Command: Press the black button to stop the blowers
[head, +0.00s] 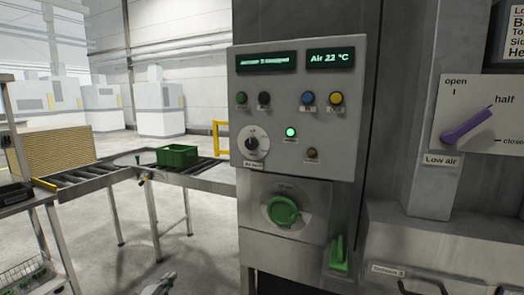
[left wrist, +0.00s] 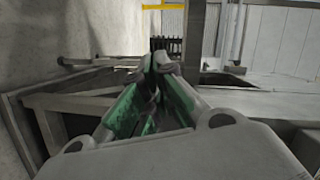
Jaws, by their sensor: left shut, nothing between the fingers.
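The black button (head: 264,98) sits in the upper left row of the grey control panel (head: 340,130), just right of a green button (head: 241,98). Nothing covers it. My left gripper (head: 160,285) shows only in small part at the bottom edge of the head view, well below and left of the panel, apart from it. In the left wrist view its green-lined fingers (left wrist: 162,66) are closed together and empty. The button does not show in that view. My right gripper is not in view.
The panel also has a blue button (head: 308,98), a yellow button (head: 336,98), a black dial (head: 252,143) and a lit green lamp (head: 291,132). A green knob (head: 283,211) is below. A roller conveyor (head: 100,170) with a green crate (head: 177,156) stands left.

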